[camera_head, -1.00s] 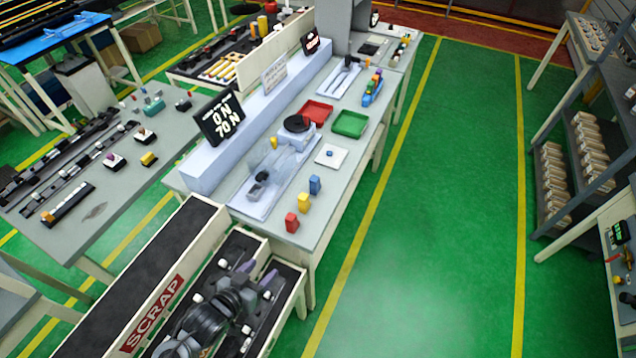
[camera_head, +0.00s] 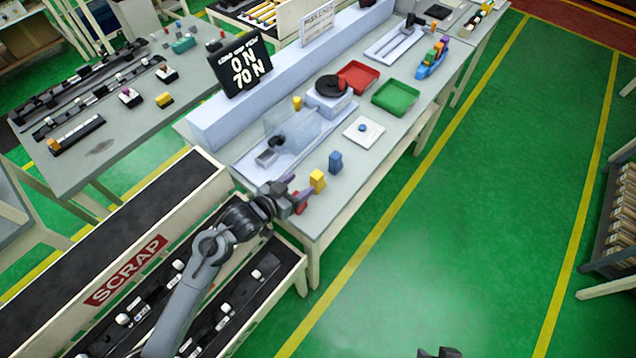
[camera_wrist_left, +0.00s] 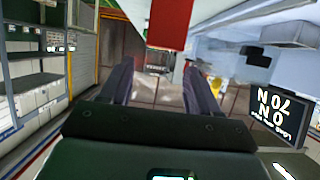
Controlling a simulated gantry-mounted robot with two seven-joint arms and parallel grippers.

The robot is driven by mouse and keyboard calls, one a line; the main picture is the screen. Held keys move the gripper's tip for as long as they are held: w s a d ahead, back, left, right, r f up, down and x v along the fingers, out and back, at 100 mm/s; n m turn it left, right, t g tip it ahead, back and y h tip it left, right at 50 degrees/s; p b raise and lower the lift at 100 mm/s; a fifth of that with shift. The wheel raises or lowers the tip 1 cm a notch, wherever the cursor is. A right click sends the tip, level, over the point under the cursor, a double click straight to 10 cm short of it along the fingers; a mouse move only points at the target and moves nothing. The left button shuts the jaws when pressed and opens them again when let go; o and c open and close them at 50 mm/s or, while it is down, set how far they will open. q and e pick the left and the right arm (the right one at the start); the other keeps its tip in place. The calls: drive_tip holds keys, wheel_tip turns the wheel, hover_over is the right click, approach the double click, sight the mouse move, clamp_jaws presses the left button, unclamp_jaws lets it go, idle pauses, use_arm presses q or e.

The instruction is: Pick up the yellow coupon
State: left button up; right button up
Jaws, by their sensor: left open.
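The yellow coupon (camera_head: 317,181) stands upright near the front edge of the grey bench in the head view, between a blue coupon (camera_head: 335,162) and a red coupon (camera_head: 300,204). My left gripper (camera_head: 297,189) is open, just left of the yellow coupon and over the red one, which it partly hides. I cannot tell whether it touches either. In the left wrist view, which is upside down, the spread fingers (camera_wrist_left: 158,85) have nothing visible between them. A red block (camera_wrist_left: 170,22) shows beyond them. A dark part at the head view's bottom edge may be my right gripper (camera_head: 440,353).
A clear-shielded fixture (camera_head: 290,140), a white plate (camera_head: 350,138), a red tray (camera_head: 357,76) and a green tray (camera_head: 396,97) stand farther along the bench. A display (camera_head: 240,65) reads 0 N, 70 N. The scrap bin (camera_head: 125,270) is left of the bench.

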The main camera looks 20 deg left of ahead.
sight(317, 174)
use_arm(q)
drive_tip(key=shift+b+x, duration=0.3)
drive_tip(key=shift+x, duration=4.25)
drive_tip(key=shift+s+d, duration=0.15)
drive_tip(key=c, duration=1)
drive_tip(key=shift+c, duration=0.2)
drive_tip(key=shift+r, duration=0.1)
